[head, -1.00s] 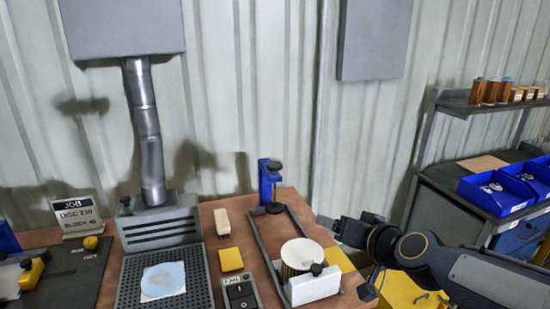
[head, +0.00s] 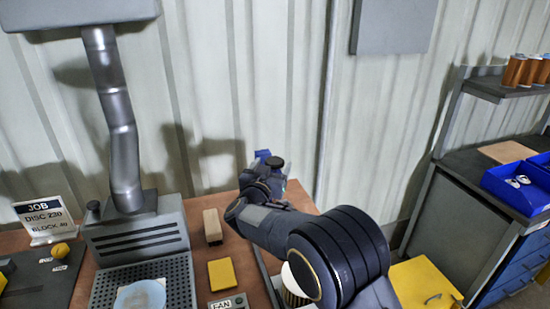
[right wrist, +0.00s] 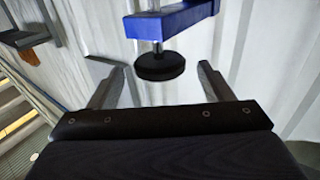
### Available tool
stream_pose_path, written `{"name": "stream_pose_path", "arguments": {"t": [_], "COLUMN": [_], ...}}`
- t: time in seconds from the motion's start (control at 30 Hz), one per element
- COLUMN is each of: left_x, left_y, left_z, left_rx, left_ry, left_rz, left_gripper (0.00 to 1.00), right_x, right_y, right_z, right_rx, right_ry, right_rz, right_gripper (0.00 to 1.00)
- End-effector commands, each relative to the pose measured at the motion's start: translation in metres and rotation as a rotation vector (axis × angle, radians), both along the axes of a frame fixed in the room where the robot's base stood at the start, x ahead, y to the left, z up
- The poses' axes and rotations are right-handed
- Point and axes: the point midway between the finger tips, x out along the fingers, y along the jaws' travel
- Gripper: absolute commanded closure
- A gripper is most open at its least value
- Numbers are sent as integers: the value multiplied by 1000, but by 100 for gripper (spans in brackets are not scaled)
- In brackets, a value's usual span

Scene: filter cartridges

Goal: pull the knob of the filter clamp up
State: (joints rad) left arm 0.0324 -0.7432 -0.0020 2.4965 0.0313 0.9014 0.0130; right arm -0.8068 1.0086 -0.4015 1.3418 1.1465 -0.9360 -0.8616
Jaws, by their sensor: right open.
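The filter clamp is a blue bracket (head: 262,155) with a black round knob (head: 275,163) on top, at the back of the bench; its lower part is hidden behind my right arm. My right gripper (head: 264,181) is at the clamp. In the right wrist view, which looks upside down, the blue bracket (right wrist: 170,22) and knob (right wrist: 160,66) lie ahead. The two fingers of my right gripper (right wrist: 160,82) are apart, one on each side of the knob in the picture, and hold nothing. I cannot tell how deep the knob sits between them. My left gripper is not in view.
A pleated filter (head: 294,284) is mostly hidden under my right arm. A beige block (head: 212,226), a yellow pad (head: 222,273) and a grey fume unit (head: 140,240) stand left of the arm. A shelf with blue bins (head: 518,187) is at the right.

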Motion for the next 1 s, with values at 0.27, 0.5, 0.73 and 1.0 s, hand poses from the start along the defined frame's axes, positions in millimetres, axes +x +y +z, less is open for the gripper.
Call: {"name": "stream_pose_path", "arguments": {"t": [0.27, 0.5, 0.73, 1.0], "left_x": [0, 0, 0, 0], "left_y": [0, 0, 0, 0], "left_z": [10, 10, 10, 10], "left_rx": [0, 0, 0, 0], "left_ry": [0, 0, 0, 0], "left_rz": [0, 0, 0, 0], "left_gripper": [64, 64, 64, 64], "right_x": [32, 35, 35, 35], "right_y": [-9, -10, -10, -10], "right_z": [0, 0, 0, 0], "right_rx": [0, 0, 0, 1], "right_ry": [1, 1, 1, 1], "right_rz": [1, 3, 3, 3], "right_gripper": [27, 27, 46, 82]}}
